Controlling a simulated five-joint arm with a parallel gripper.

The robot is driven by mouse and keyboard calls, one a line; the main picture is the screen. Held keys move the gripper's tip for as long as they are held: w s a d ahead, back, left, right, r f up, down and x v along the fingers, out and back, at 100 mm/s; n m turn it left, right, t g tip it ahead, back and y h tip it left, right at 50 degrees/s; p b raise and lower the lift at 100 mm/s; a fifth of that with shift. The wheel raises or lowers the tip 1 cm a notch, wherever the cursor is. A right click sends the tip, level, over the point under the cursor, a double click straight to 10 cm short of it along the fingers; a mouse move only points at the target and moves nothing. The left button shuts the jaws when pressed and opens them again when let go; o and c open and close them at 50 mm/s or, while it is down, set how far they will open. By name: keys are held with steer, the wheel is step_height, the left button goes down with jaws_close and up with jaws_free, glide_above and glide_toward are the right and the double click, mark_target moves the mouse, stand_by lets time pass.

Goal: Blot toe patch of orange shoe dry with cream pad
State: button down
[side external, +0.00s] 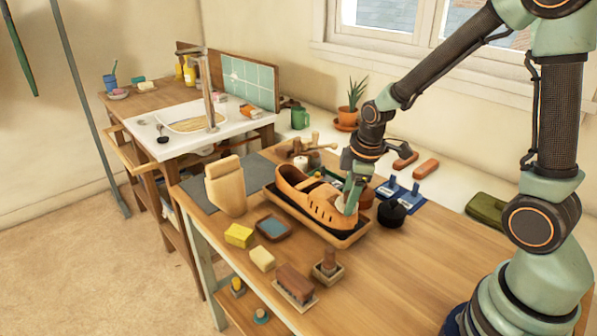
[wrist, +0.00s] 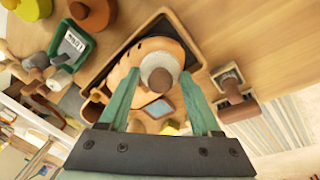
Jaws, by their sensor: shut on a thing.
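The orange shoe (side external: 309,198) lies in a black-rimmed tray (side external: 345,239) on the wooden bench, its toe toward the right front. My gripper (side external: 350,197) points down over the toe end. A pale edge of the pad (side external: 341,206) shows at the toe in the side view. The pad covers part of the shoe's toe (wrist: 138,57), so the toe patch is hidden. I cannot tell whether the pad touches the shoe.
A small tray with a blue-grey inside (side external: 273,228), a yellow block (side external: 239,235), a pale block (side external: 262,258) and brushes (side external: 296,284) stand in front. A wooden form (side external: 226,186) stands left. A black round pot (side external: 391,213) sits right of the toe. The bench's right front is clear.

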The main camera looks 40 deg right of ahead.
mark_target(331, 198)
steer(key=shift+w+f, duration=0.1)
steer(key=shift+f, duration=0.4)
stand_by(0.7)
steer(key=shift+w+a+r, duration=0.1)
steer(key=shift+w+r, duration=0.15)
steer(key=shift+w, duration=0.8)
steer(key=shift+w+r, duration=0.2)
steer(key=shift+w, duration=0.8)
steer(key=shift+v, duration=1.05)
steer(key=shift+r, duration=0.1)
